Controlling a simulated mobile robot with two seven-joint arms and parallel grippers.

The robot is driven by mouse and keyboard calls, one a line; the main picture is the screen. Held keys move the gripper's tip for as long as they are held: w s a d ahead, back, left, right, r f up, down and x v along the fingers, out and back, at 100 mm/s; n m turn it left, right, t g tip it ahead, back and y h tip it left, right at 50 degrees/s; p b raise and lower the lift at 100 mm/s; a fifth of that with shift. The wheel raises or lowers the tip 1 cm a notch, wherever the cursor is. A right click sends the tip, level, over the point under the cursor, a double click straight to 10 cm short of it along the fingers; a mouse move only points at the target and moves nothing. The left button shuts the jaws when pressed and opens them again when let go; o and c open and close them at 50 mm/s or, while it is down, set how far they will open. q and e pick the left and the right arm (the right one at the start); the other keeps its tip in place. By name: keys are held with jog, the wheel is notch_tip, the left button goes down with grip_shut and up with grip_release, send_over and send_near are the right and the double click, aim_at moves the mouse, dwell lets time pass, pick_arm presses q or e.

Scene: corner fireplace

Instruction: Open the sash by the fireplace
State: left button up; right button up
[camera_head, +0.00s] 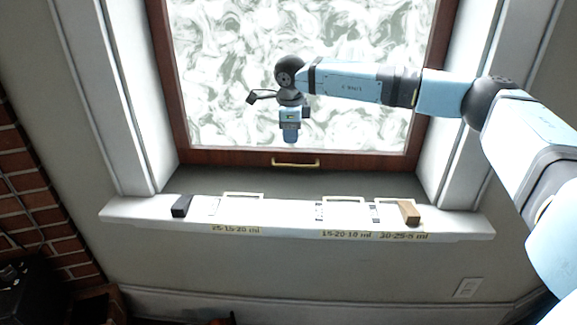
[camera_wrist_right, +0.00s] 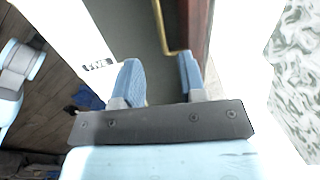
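The sash (camera_head: 240,157) is a brown wooden frame around patterned, frosted glass; it looks shut in its white surround. A brass bar handle (camera_head: 295,162) sits on its bottom rail. My right gripper (camera_head: 291,141) hangs in front of the lower glass, pointing down, just above the handle in the head view. In the right wrist view, its two blue fingers (camera_wrist_right: 158,62) are apart with nothing between them. The brass handle (camera_wrist_right: 162,28) runs beyond the fingertips, its near end close to the right-hand finger. Contact cannot be told. My left gripper is out of view.
Below is a white sill (camera_head: 285,213) with printed labels. It bears a dark block (camera_head: 181,206) at left, a wooden block (camera_head: 410,212) at right and pale thin frames between. White jambs flank the sash. Brick (camera_head: 40,215) is at far left, an outlet (camera_head: 467,288) at lower right.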

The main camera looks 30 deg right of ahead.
aim_at(291, 165)
jog(key=f+b, duration=0.1)
jog(key=f, duration=0.2)
jog(key=w+f+b, duration=0.1)
jog(key=f, duration=0.3)
jog(key=d+f+b, duration=0.1)
jog(key=f, duration=0.2)
jog(key=shift+w+f, duration=0.3)
jog(key=shift+f, duration=0.1)
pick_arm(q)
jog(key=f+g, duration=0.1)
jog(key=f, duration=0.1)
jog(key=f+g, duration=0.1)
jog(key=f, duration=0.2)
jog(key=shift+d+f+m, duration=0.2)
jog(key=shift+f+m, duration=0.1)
pick_arm(e)
jog(key=shift+r, duration=0.1)
grip_shut()
